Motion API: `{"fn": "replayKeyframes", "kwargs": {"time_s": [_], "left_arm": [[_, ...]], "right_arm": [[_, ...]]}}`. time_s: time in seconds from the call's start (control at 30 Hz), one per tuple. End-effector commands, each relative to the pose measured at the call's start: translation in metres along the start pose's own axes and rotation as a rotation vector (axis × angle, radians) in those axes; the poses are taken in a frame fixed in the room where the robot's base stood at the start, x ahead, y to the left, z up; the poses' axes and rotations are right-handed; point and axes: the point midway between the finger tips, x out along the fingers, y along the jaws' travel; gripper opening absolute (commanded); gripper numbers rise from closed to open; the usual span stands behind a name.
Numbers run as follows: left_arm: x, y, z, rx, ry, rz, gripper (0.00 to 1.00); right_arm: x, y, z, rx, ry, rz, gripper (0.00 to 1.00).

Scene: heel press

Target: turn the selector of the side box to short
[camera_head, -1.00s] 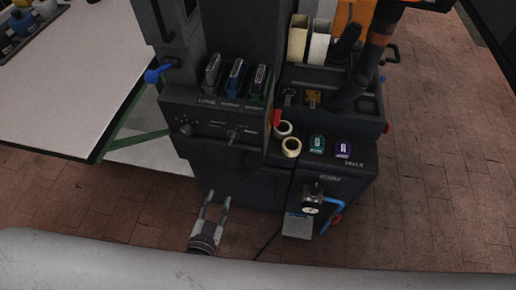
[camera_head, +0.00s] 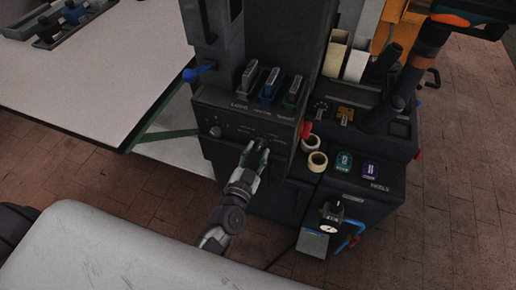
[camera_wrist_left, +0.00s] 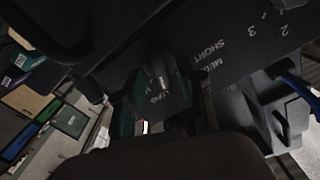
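The side box (camera_head: 228,119) is a dark box with a row of size labels along its front top, the leftmost reading LONG. Its selector (camera_head: 262,142) is a small knob on the front face, mostly hidden by my left gripper. In the left wrist view the pale selector lever (camera_wrist_left: 157,74) shows between the fingers, with the words SHORT (camera_wrist_left: 208,50) and a partly hidden MEDIUM beside it. My left gripper (camera_head: 256,150) is open with its fingertips at the selector, one finger either side; contact cannot be told.
A smaller knob (camera_head: 215,131) sits left of the selector. A white table (camera_head: 90,85) is at left.

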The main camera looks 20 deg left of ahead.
Motion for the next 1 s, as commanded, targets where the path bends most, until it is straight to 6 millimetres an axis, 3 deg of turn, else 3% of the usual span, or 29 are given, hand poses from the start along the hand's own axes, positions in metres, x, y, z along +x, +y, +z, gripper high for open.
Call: {"fn": "replayKeyframes", "kwargs": {"time_s": [0.13, 0.43, 0.67, 1.0], "left_arm": [[0.0108, 0.0001, -0.0001, 0.0, 0.0, 0.0, 0.39], [0.0125, 0.0002, 0.0002, 0.0, -0.001, 0.001, 0.39], [0.0124, 0.0002, 0.0001, 0.0, -0.001, 0.001, 0.02], [0.0123, 0.0002, -0.0002, -0.013, 0.0, 0.001, 0.0]], "right_arm": [[-0.0003, -0.0002, 0.0029, 0.0, -0.004, 0.0, 0.4], [-0.0003, -0.0004, 0.0036, 0.001, -0.006, 0.0, 0.4], [-0.0003, -0.0005, 0.0037, 0.001, -0.006, -0.001, 0.4], [-0.001, -0.0011, 0.0036, 0.001, -0.006, -0.001, 0.4]]}}
